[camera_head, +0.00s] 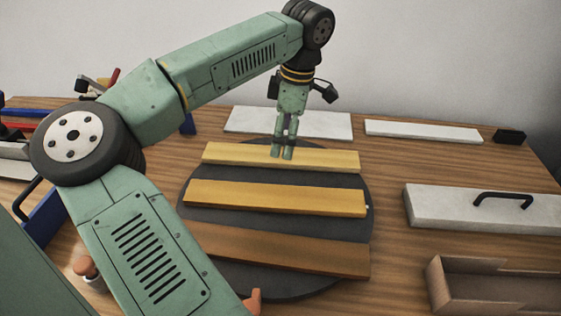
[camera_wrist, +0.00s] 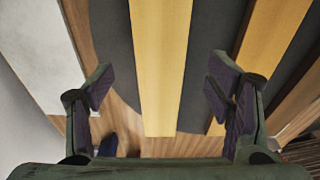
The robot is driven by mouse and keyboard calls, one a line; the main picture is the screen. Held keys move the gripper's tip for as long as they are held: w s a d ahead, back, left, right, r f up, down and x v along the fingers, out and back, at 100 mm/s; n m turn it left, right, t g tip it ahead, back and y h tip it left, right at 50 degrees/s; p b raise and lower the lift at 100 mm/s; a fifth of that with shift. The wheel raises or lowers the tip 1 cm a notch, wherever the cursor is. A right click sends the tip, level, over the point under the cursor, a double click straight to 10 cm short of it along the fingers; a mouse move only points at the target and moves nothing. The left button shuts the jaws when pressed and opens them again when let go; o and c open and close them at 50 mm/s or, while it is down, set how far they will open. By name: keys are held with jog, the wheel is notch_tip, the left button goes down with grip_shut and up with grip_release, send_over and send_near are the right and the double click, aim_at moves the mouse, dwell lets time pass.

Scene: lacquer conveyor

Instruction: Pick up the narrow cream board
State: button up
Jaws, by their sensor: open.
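The narrow cream board (camera_head: 325,160), pale yellow here, lies flat across the far part of a dark round disc (camera_head: 366,180), the rearmost of three boards there. My gripper (camera_head: 282,153) points down over it, left of its middle. In the wrist view the cream board (camera_wrist: 160,70) runs lengthwise between the spread fingers of my gripper (camera_wrist: 160,88), with a gap on both sides. The fingers are open and hold nothing. Their exact height above the board is hard to tell.
A deeper yellow board (camera_head: 275,197) and a brown board (camera_head: 280,250) lie nearer on the disc. A white panel (camera_head: 290,122) and a narrow white strip (camera_head: 422,131) lie behind. A handled white slab (camera_head: 440,207) and an open wooden box (camera_head: 440,290) stand right.

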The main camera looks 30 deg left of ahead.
aim_at(281, 154)
notch_tip(281, 154, down, 4)
jog(key=shift+s+a+f+b, duration=0.1)
jog(key=shift+a+f+b, duration=0.05)
jog(key=shift+b, duration=1)
jog(key=c, duration=1.4)
